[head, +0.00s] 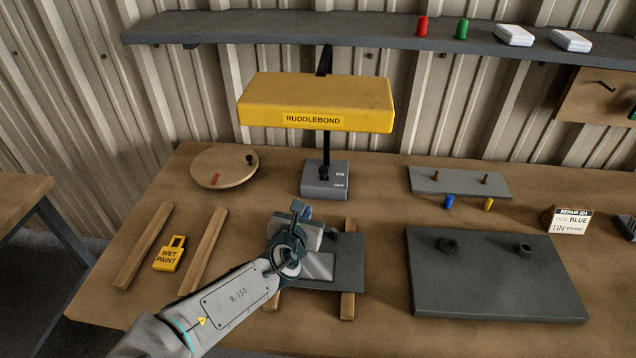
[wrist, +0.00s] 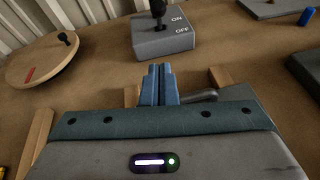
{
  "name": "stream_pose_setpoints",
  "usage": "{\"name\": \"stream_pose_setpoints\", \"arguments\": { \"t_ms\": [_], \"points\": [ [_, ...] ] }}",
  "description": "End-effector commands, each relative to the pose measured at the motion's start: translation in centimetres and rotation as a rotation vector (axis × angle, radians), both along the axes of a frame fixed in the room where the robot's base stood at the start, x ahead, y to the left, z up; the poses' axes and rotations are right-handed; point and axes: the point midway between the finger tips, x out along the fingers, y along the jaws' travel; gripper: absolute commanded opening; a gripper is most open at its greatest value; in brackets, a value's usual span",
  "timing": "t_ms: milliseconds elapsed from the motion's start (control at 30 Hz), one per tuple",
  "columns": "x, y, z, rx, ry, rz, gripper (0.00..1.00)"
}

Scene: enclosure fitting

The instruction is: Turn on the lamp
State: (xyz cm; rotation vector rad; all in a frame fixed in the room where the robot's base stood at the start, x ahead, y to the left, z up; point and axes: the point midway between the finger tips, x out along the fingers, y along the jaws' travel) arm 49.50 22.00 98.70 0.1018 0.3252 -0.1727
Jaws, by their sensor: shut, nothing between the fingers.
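The lamp has a yellow hood (head: 315,100) labelled RUDDLEBOND on a dark post above a grey base (head: 325,181). The base carries a black switch lever (head: 324,173) beside the words ON and OFF. No bright glow shows under the hood. In the wrist view the lamp base (wrist: 164,39) is at the top centre, with the black lever (wrist: 158,10) cut off by the frame edge. I cannot tell which way the lever is set. My gripper (head: 298,207) is shut and empty, in front of the base and apart from it. Its fingers (wrist: 160,70) point towards the base.
A dark plate (head: 345,265) on wooden strips lies below my gripper. A round wooden disc (head: 224,167) is left of the lamp, a yellow WET PAINT tag (head: 169,255) nearer. Right are a grey plate (head: 458,181) and large dark board (head: 495,285). A shelf (head: 300,27) runs behind.

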Motion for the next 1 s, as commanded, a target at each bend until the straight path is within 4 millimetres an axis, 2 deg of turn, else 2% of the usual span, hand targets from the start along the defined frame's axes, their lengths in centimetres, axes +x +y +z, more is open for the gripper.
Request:
{"name": "stream_pose_setpoints", "arguments": {
  "t_ms": [267, 900, 1000],
  "points": [
    [1.5, -0.2, -0.5, 0.000, 0.001, 0.001, 0.00],
    [9.4, -1.4, -3.2, 0.002, 0.001, 0.002, 0.00],
    [10.6, -1.6, -2.3, 0.004, -0.001, 0.002, 0.00]
  ]
}}
